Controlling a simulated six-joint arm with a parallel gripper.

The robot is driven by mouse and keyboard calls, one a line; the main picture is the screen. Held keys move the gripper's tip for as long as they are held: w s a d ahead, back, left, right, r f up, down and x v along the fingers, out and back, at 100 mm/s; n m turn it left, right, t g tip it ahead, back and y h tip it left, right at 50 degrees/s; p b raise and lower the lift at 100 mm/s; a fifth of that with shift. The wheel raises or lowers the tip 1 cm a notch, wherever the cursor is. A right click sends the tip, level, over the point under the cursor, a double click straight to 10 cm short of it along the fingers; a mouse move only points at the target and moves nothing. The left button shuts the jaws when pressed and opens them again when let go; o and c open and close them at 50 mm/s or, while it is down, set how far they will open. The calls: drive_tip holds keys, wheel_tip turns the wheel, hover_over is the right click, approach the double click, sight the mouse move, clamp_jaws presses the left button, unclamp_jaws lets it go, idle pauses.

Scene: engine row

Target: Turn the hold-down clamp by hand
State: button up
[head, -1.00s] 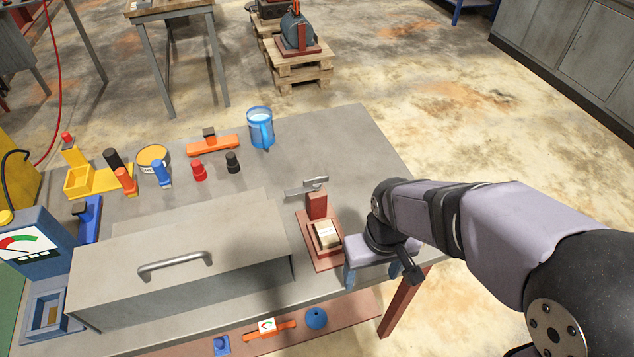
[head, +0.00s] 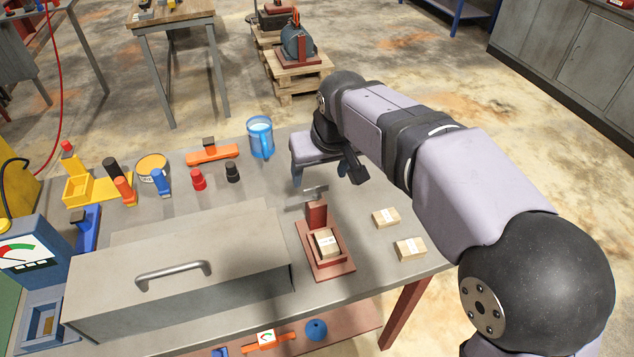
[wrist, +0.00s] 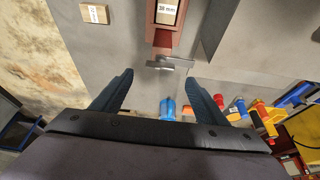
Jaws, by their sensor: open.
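The hold-down clamp is a red stand (head: 326,262) with a grey metal bar (head: 307,197) on top of its post. A small labelled block (head: 326,242) sits in its base. My gripper (head: 322,177) is above the table, behind the clamp and to the right of the blue mug. In the wrist view my gripper (wrist: 158,92) has its two blue fingers wide apart with nothing held. The bar (wrist: 170,65) shows ahead of the fingers, between their lines and apart from them, with the block (wrist: 166,12) beyond it.
Two loose labelled blocks (head: 397,233) lie right of the clamp. A grey lidded box (head: 180,265) stands left of it. The blue mug (head: 261,137), red and black caps (head: 215,176) and an orange part (head: 213,153) are at the back. The table's right side is otherwise clear.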

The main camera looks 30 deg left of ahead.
sight(316, 187)
drive_tip(key=shift+p+x, duration=0.65)
drive_tip(key=shift+x, duration=2.65)
drive_tip(key=shift+c, duration=0.3)
drive_tip(key=c, duration=1.5)
drive_tip(key=shift+o, duration=0.2)
drive_tip(key=shift+s, duration=0.1)
